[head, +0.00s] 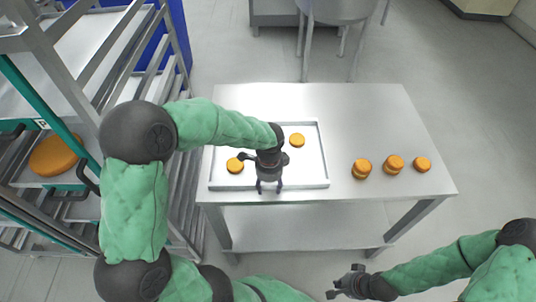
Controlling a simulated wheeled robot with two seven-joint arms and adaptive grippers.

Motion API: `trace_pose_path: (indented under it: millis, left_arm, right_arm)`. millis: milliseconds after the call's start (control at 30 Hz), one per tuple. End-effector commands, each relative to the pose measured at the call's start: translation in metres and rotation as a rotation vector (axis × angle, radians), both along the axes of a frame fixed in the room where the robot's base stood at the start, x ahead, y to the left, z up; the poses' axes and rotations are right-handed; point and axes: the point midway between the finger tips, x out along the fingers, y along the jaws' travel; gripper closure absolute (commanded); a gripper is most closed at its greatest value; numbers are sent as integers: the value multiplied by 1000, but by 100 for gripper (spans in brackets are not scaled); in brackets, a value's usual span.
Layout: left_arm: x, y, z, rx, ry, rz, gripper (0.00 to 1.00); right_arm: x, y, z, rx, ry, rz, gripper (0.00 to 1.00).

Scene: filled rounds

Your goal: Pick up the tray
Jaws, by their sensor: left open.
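The tray (318,155) is a shallow metal rectangle lying flat on the left part of the steel table. Two orange rounds lie in it, one at the left (235,165) and one towards the back right (297,140). My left gripper (268,189) reaches over the tray, pointing at its front edge, with its fingers apart and nothing between them. The gripper and forearm hide part of the tray; contact with the rim cannot be told. My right gripper (342,281) is in front of the table, low in the picture, with its fingers apart and empty.
On the table (370,115), right of the tray, are two small stacks of orange rounds (361,169) (394,164) and another round (422,164). A rack (90,70) with a large orange round (54,155) stands at the left. A stool (335,10) is behind.

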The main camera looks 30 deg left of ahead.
Motion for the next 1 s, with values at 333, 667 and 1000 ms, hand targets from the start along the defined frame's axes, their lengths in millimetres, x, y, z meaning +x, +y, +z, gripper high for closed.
trace_pose_path:
  millis: [333,667,1000]
  left_arm:
    - [1,0,-2,0,-2,1,75]
    - [2,1,-1,1,-5,1,100]
    - [2,1,18,1,-8,1,100]
  right_arm:
    - [0,0,0,0,0,0,100]
    - [0,0,0,0,0,0,100]
    - [0,0,6,0,0,0,100]
